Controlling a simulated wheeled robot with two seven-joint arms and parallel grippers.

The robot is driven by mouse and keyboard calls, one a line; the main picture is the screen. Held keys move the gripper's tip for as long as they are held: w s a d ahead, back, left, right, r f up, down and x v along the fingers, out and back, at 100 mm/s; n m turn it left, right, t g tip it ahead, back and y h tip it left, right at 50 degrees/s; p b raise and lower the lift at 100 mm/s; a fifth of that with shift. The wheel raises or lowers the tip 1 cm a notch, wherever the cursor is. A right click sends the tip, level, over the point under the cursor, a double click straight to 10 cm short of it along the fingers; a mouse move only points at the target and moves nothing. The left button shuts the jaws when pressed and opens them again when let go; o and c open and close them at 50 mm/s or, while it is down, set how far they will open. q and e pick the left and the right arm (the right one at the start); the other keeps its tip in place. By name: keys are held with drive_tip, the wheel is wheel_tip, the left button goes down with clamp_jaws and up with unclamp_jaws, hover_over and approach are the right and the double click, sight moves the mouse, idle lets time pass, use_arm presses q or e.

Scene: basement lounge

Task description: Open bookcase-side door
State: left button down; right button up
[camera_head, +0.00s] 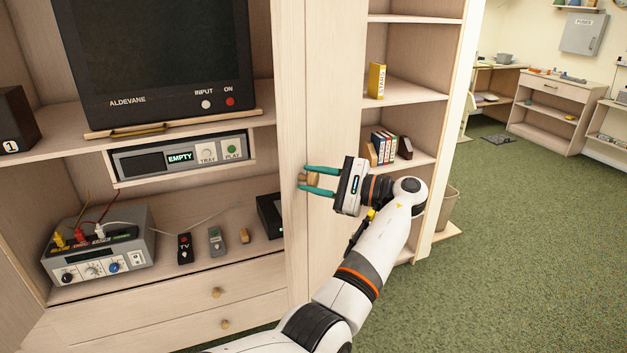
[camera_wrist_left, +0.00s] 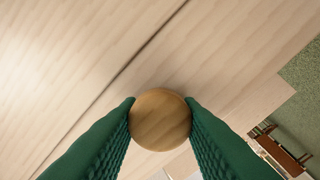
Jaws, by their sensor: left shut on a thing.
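The pale wooden bookcase-side door (camera_head: 335,80) is the tall narrow panel between the TV cabinet and the open bookcase shelves. A round wooden knob (camera_head: 313,179) sits on it, with another small wooden piece just left of it. My left gripper (camera_head: 307,180) reaches in from the right, its green fingers closed on the knob from above and below. The left wrist view shows the knob (camera_wrist_left: 160,120) between both fingertips, with a dark seam running diagonally across the pale wood behind it. I cannot tell whether the door stands ajar. My right gripper is not in view.
The bookcase (camera_head: 405,92) at right holds a yellow book (camera_head: 376,81) and several small books. The cabinet holds a TV (camera_head: 160,50), a tape player (camera_head: 180,156), a power supply (camera_head: 98,250) and remotes. Open green carpet (camera_head: 530,240) lies to the right.

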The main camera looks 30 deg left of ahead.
use_arm(q)
drive_tip(key=shift+f, duration=0.1)
drive_tip(key=c, duration=1)
unclamp_jaws()
drive_tip(key=shift+c, duration=0.2)
drive_tip(key=shift+d, duration=0.1)
drive_tip(key=w+d+b, duration=0.1)
drive_tip(key=d+b, duration=0.2)
drive_tip(key=d, duration=0.4)
drive_tip(key=shift+d, duration=0.2)
